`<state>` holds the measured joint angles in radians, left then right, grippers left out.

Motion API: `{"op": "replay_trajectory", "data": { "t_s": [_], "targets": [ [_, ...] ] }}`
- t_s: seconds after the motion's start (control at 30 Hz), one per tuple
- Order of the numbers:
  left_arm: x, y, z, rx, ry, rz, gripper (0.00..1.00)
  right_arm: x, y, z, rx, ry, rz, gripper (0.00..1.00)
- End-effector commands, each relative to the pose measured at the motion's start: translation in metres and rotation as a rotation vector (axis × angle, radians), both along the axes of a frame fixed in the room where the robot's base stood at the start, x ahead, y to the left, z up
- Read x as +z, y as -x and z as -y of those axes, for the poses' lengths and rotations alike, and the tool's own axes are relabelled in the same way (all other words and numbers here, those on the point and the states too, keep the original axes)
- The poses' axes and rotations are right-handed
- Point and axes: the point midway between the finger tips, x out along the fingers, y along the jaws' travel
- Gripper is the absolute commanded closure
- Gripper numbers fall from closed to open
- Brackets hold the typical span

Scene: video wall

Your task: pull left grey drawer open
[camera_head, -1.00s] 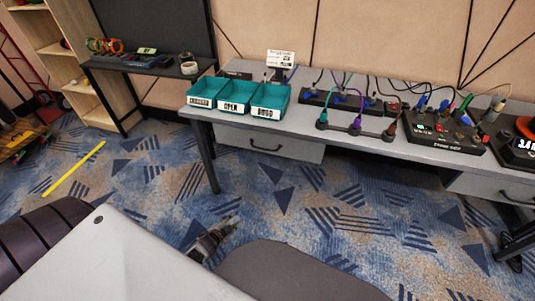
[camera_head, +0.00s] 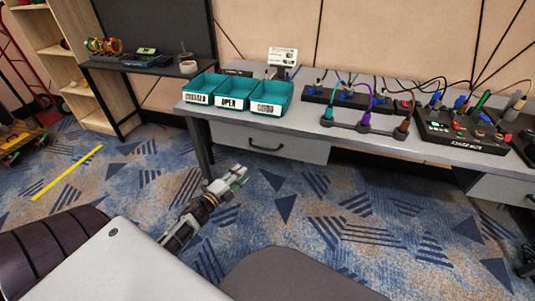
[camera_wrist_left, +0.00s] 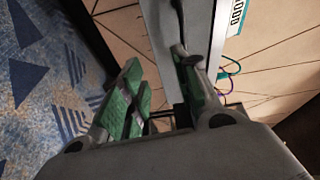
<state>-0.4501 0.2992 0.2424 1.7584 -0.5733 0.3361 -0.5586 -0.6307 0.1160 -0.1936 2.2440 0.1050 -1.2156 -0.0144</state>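The left grey drawer (camera_head: 268,143) is shut under the desk, below the teal bins, with a dark curved handle (camera_head: 265,147) across its front. My left gripper (camera_head: 238,178) is in front of and below the drawer, left of the handle in the head view, and apart from it. In the left wrist view the gripper (camera_wrist_left: 160,88) is open, with green-padded fingers spread and nothing between them. The grey drawer front (camera_wrist_left: 157,40) and the dark handle (camera_wrist_left: 178,20) lie beyond the fingertips there. My right gripper is not in view.
The grey desk top (camera_head: 300,118) carries teal bins (camera_head: 232,90), a cable strip (camera_head: 365,127) and a button panel (camera_head: 462,132). A desk leg (camera_head: 199,150) stands left of the drawer. A second grey drawer (camera_head: 500,188) is at right. Carpet in front is clear.

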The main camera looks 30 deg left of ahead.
Motion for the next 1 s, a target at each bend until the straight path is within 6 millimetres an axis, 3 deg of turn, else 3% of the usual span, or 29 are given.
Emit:
{"op": "replay_trajectory", "data": {
  "t_s": [0.3, 0.77, 1.0],
  "targets": [
    [0.032, -0.001, 0.006, -0.055, -0.121, 0.097, 0.69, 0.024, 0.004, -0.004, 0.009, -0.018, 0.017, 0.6],
    [0.034, -0.003, 0.007, -0.056, -0.123, 0.099, 0.69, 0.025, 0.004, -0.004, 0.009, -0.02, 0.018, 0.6],
    [0.034, -0.014, 0.009, -0.056, -0.122, 0.1, 0.69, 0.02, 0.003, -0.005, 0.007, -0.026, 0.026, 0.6]
  ]
}}
